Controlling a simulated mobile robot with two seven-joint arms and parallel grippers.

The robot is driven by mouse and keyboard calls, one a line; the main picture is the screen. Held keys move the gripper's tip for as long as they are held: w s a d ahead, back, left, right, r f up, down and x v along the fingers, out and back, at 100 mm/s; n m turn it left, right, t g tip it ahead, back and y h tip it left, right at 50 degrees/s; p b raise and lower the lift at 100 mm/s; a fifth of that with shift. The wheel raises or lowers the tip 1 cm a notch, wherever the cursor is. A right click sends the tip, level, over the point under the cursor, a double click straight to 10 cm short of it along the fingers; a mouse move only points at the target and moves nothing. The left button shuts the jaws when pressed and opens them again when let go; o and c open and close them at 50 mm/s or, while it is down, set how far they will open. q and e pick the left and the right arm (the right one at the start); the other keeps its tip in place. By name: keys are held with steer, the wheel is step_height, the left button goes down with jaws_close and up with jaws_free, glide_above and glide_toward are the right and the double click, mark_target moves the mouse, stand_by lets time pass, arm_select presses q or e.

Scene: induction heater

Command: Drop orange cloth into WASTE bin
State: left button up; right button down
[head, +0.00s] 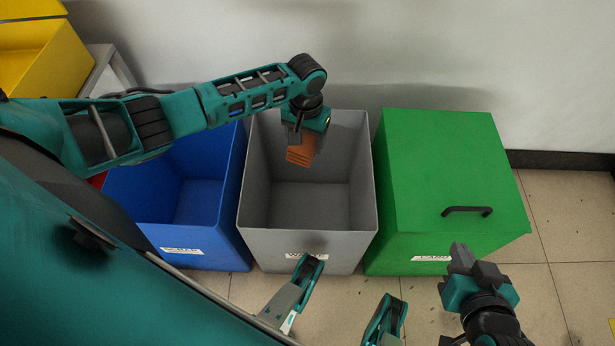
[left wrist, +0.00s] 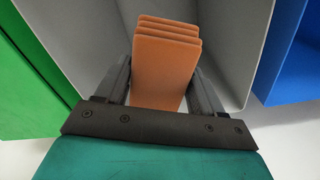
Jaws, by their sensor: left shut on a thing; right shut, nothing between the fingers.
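The orange cloth (head: 301,152) is a folded, layered piece held in my left gripper (head: 303,138). In the left wrist view the cloth (left wrist: 166,65) sits between the two dark fingers of my left gripper (left wrist: 160,85), which are shut on it. The grey WASTE bin (head: 308,227) is open at the top and looks empty. My left gripper and the cloth are over its opening, toward the back, pointing down; the exact height is unclear. My right gripper (head: 460,258) is shut and empty, in front of the green bin.
An open blue bin (head: 195,240) stands left of the grey bin. A green bin (head: 440,165) with a closed lid and dark handle (head: 467,210) stands to the right. A white wall (head: 420,50) is close behind. Yellow containers (head: 45,60) sit at the upper left.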

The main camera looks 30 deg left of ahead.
arm_select(q)
steer(key=o, duration=1)
steer(key=shift+o, duration=0.4)
steer(key=shift+r, duration=0.15)
step_height(320, 180, up, 13)
steer(key=p, duration=0.5)
